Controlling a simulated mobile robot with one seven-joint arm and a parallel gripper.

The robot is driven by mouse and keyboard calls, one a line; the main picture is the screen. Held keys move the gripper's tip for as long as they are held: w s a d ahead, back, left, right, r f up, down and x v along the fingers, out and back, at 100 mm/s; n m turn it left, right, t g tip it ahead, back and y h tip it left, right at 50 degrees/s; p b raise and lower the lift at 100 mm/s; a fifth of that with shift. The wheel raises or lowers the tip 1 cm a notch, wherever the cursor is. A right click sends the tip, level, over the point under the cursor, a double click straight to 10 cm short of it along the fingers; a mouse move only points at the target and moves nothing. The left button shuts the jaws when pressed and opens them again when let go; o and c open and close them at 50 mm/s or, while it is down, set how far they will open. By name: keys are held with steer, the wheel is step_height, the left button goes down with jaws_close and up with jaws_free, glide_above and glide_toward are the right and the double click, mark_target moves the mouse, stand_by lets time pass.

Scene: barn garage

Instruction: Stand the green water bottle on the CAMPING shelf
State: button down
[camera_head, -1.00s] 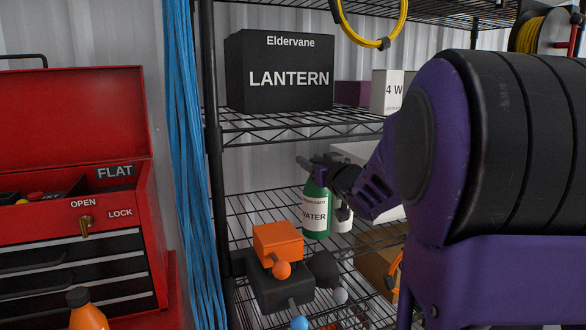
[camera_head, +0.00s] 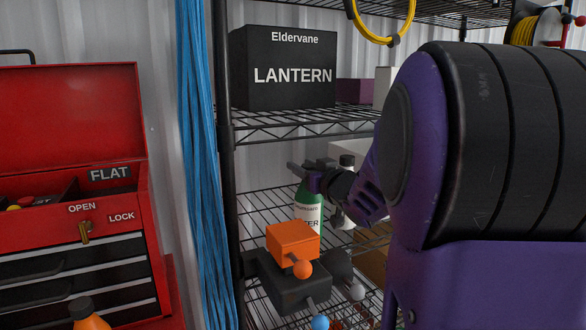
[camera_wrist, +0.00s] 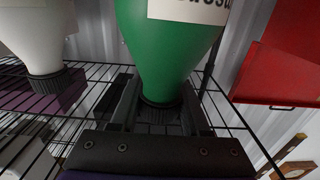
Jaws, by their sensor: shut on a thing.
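The green water bottle (camera_head: 309,205) is upright at the middle wire shelf (camera_head: 262,205) in the head view, its lower part hidden behind an orange block. My gripper (camera_head: 316,181) is shut on its neck, just under the cap. In the wrist view the green bottle (camera_wrist: 172,45) appears inverted, its dark cap between the fingers of my gripper (camera_wrist: 158,112). I cannot tell whether its base touches the shelf. No CAMPING sign is readable.
A white bottle (camera_head: 347,165) stands close to the right of the green one. The orange block (camera_head: 292,240) and black base with ball knobs (camera_head: 290,285) are in front. A LANTERN box (camera_head: 285,70) sits on the shelf above. A red toolbox (camera_head: 75,200) is at left.

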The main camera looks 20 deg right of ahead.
steer(key=shift+s+d+r, duration=0.1)
steer(key=shift+s+r, duration=0.05)
steer(key=shift+r, duration=0.05)
steer(key=shift+f, duration=0.25)
steer(key=shift+c, duration=1.9)
jaws_free()
